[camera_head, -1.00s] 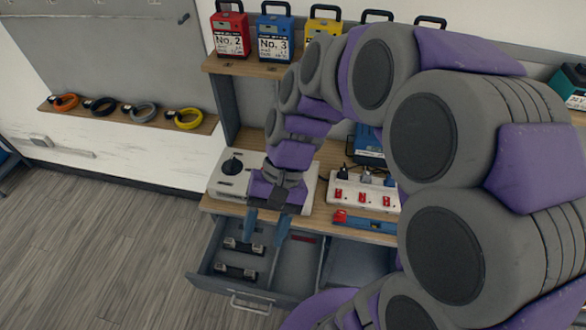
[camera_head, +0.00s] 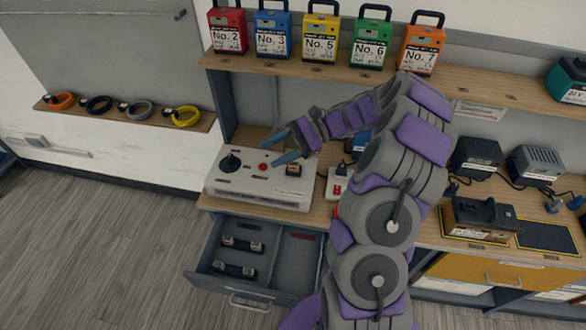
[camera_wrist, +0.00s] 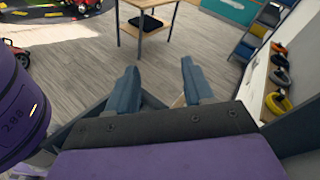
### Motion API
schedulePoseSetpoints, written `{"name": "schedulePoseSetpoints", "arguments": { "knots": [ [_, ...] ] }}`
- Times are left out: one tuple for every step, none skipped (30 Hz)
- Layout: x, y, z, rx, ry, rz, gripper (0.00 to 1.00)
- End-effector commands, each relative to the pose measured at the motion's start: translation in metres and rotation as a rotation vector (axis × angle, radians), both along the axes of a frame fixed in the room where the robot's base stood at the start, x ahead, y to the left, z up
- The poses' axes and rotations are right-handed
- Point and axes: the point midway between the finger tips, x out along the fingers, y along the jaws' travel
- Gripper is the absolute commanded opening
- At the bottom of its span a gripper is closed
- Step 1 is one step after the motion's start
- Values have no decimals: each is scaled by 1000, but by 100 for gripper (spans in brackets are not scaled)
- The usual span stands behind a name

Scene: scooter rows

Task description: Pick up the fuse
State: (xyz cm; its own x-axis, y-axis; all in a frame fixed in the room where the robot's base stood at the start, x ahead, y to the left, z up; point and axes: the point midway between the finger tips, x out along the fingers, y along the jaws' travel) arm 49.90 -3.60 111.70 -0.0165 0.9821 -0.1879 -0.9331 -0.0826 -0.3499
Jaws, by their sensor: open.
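Two dark cylindrical pieces with light metal ends, which look like fuses, lie in the left compartment of the open drawer (camera_head: 290,283). One fuse (camera_head: 242,244) is at the back and the other fuse (camera_head: 234,269) is nearer the front. My gripper (camera_head: 275,147) is open and empty, with its blue fingers pointing left above the white control box (camera_head: 262,190). It is above and behind the drawer, apart from both fuses. In the wrist view my gripper (camera_wrist: 158,66) shows spread fingers with nothing between them, and I see no fuse there.
The control box has a black knob (camera_head: 230,162) and a red button (camera_head: 263,167). Several numbered boxes, including the yellow No. 5 box (camera_head: 322,35), stand on the shelf above. A wooden-topped table (camera_wrist: 148,38) stands off across the floor. Floor left of the drawer is clear.

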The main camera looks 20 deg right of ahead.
Motion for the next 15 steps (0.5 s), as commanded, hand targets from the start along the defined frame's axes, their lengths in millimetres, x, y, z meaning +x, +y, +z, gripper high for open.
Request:
{"name": "schedulePoseSetpoints", "arguments": {
  "knots": [
    [7, -16, -13, 26, 25, -43, 52],
    [11, -24, -19, 42, 38, -67, 52],
    [15, -35, -28, 64, 56, -100, 52],
    [18, -44, -34, 78, 67, -126, 52],
    [21, -54, -40, 90, 78, -151, 52],
    [25, -66, -50, 107, 95, -186, 52],
    [26, -75, -58, 120, 108, -209, 52],
    [28, -84, -64, 134, 119, -233, 52],
    [29, -97, -74, 151, 136, -267, 52],
    [29, -107, -82, 163, 147, -291, 52],
    [30, -117, -89, 174, 155, -316, 52],
    [29, -129, -100, 188, 172, -346, 52],
    [28, -138, -108, 200, 185, -371, 52],
    [27, -148, -116, 209, 196, -396, 52],
    [25, -161, -127, 221, 208, -429, 52]
  ]
}}
